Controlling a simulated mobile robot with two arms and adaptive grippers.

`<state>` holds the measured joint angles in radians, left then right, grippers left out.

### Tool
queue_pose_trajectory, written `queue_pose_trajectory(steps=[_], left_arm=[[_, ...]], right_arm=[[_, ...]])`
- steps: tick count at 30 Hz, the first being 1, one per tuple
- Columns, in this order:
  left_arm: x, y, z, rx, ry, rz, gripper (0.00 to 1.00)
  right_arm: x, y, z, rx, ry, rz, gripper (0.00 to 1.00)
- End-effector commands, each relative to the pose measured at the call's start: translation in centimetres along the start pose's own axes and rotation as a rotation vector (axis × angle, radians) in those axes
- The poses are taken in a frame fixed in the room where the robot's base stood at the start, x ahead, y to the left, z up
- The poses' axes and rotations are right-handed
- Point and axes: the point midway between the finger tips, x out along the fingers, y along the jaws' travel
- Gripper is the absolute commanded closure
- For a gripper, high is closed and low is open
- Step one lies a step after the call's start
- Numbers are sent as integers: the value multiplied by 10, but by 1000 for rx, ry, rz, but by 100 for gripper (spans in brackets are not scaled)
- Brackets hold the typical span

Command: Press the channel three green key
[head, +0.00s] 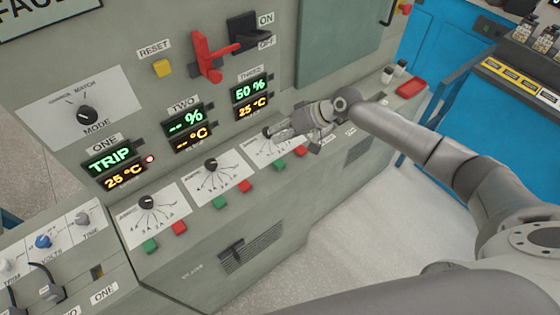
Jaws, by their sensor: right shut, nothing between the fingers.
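The channel three green key (279,166) sits on the sloped desk of the grey panel, below the third dial plate (262,151). Its red key (302,151) is to its right. My right gripper (276,134) is shut and empty. In the picture it lies over the third dial plate, above and slightly left of the green key, and hides part of the dial. A gap shows between the fingers and the key in the picture; height above the desk is hard to tell. The THREE display (251,97) reads 50 % and 25 °C. My left gripper is out of view.
Channel two's green key (219,202) and red key (245,186), and channel one's green key (150,246) and red key (179,228), lie to the left. A red lever (208,58) and yellow reset key (162,68) are above. Open floor (345,210) is at right.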

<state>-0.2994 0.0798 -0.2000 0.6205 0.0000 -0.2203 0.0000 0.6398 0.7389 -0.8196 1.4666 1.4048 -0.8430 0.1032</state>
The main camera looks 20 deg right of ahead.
Motion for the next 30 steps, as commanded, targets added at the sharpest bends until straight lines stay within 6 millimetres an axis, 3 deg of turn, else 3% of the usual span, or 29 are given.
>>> queue_pose_trajectory(steps=[17, 30], left_arm=[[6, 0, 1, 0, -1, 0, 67], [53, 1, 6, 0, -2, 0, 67]], right_arm=[[2, 5, 0, 6, 4, 1, 100], [41, 34, 28, 6, 4, 2, 100]])
